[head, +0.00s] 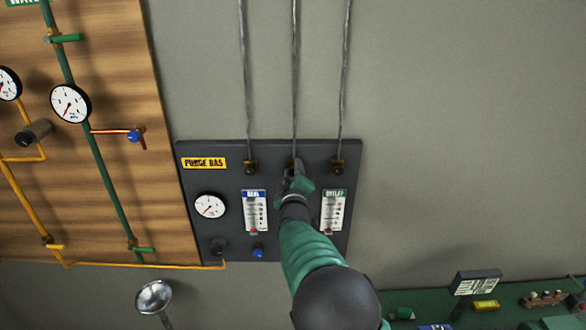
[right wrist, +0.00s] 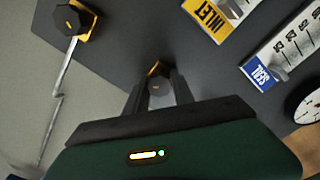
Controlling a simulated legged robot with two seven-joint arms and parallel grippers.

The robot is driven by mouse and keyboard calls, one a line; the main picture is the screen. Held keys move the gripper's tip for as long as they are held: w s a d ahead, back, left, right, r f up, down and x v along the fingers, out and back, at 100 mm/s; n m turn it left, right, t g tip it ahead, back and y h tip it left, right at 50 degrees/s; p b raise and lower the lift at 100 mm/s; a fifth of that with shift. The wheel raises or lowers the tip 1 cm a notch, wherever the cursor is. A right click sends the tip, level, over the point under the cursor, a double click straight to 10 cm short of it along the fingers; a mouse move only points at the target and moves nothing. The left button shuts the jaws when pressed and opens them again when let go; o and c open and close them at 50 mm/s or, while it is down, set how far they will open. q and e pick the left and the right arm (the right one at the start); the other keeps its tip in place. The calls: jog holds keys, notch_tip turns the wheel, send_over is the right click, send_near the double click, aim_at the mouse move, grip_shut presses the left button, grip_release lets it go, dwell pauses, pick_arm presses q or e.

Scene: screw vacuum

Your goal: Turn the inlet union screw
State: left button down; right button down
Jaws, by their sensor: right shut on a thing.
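The inlet union screw (right wrist: 158,88) is a dark round knob with brass behind it. In the right wrist view it sits between the two fingers of my right gripper (right wrist: 158,92), which is shut on it. In the head view my right gripper (head: 294,178) is at the middle fitting of the dark purge gas panel (head: 222,172) and hides the screw there. A yellow label reading INLET (right wrist: 208,15) shows near it in the right wrist view. My left gripper is in neither view.
Similar unions (head: 250,167) and (head: 339,165) flank the middle one, each below a grey pipe. Seal (head: 255,212) and outlet (head: 334,210) flow meters and a round gauge (head: 209,205) are close by. A wooden board (head: 108,180) with pipes stands left. Bare wall (head: 465,130) lies right.

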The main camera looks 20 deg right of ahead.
jog(key=shift+f+n, duration=0.45)
jog(key=shift+n, duration=0.35)
jog(key=c, duration=1.4)
grip_release()
jog(key=shift+o, duration=1.4)
jog(key=shift+w, duration=0.1)
jog(key=shift+o, duration=0.3)
jog(key=shift+w+d+r, duration=0.1)
jog(key=shift+w+d, duration=0.05)
jog(key=shift+w, duration=0.05)
jog(key=shift+s, duration=0.1)
